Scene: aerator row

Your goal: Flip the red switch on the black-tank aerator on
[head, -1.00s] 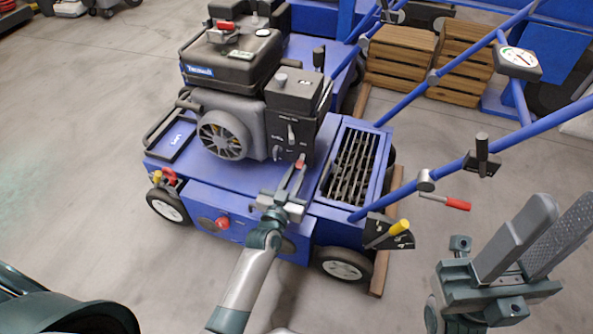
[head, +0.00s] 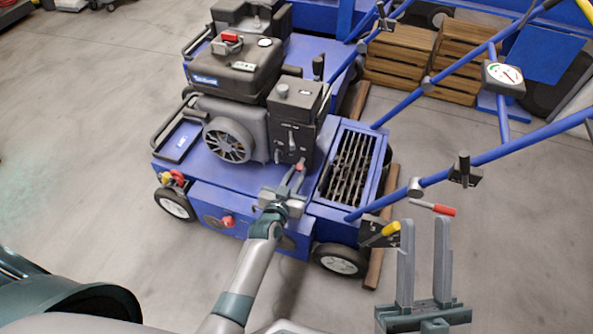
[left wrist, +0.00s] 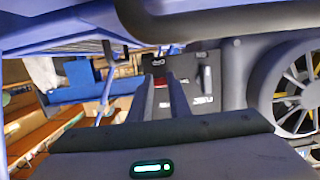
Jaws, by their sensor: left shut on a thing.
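The black-tank aerator is a blue machine (head: 195,185) with a black tank (head: 232,68) on its engine, left of centre in the head view. Its dark control box (head: 292,100) stands beside the engine. The red switch (head: 301,165) shows as a small red spot low on the box's front. My left gripper (head: 298,172) is at that spot, shut on the red switch. In the left wrist view the two fingers (left wrist: 164,85) reach a dark panel (left wrist: 205,75), and a bit of red shows at their tips. The switch's position is mostly hidden. My right gripper (head: 424,222) is open and empty.
A red knob (head: 227,222) sits on the machine's front. Another machine and wooden crates (head: 400,50) stand behind. Floor at left is clear.

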